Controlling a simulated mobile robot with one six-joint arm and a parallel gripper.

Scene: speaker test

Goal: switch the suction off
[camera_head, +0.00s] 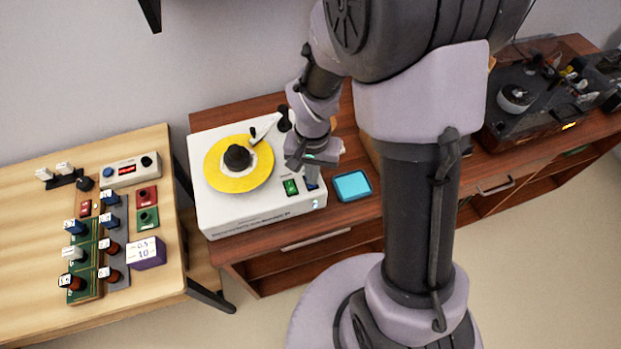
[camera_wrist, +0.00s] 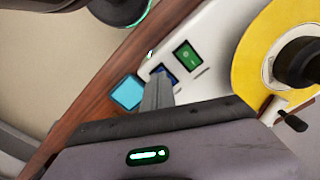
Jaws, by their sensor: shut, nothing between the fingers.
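A white machine (camera_head: 250,216) with a yellow disc (camera_head: 225,182) on top stands on the brown cabinet. Its front right corner carries a green rocker switch (camera_head: 291,187) and a blue switch (camera_head: 312,184). In the wrist view the green switch (camera_wrist: 187,55) is in clear sight, and the blue switch (camera_wrist: 171,76) is partly hidden by my fingers. My gripper (camera_wrist: 158,85) is shut and empty, its tips over or at the blue switch; I cannot tell whether they touch it. The switch labels are too small to read.
A light blue square pad (camera_head: 352,186) lies on the cabinet right of the machine. A wooden table (camera_head: 40,230) with several small boxes is at left. A glass-lidded device (camera_head: 530,100) stands at far right.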

